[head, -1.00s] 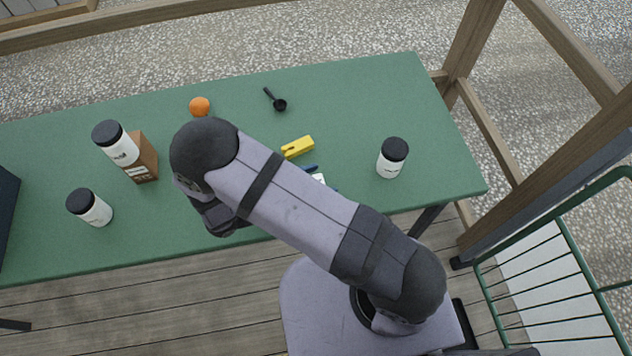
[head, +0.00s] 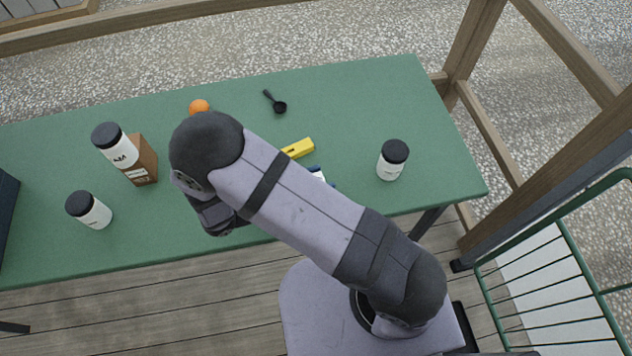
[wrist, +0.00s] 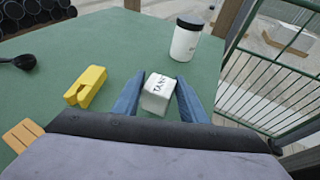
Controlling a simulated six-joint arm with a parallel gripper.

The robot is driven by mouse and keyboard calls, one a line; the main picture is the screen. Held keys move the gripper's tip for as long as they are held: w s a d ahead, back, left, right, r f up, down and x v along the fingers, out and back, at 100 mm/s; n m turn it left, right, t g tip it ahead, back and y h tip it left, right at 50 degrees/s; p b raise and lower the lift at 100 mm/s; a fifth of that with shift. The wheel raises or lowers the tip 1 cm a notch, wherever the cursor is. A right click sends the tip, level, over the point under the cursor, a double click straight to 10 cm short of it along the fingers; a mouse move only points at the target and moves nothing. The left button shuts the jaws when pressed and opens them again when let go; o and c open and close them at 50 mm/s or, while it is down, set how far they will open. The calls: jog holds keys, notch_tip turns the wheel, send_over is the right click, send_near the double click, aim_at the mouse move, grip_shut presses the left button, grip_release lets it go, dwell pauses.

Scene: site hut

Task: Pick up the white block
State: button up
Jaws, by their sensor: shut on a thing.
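The white block (wrist: 157,94) has dark lettering and sits between the two blue fingers of my gripper (wrist: 156,84) in the wrist view. My gripper is shut on it, with a finger along each side. In the head view only a small white patch of the block (head: 319,175) shows, beside a bit of blue finger. My arm hides the rest. The block is at or close to the green table top; I cannot tell whether it touches it.
A yellow block-like object (wrist: 86,86) lies left of the gripper on the green table (head: 365,110). A white jar with a black lid (head: 392,160) stands to the right.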

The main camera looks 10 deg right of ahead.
notch_tip(320, 180, up, 8)
jog(key=shift+r+b, duration=0.1)
jog(key=shift+b, duration=0.35)
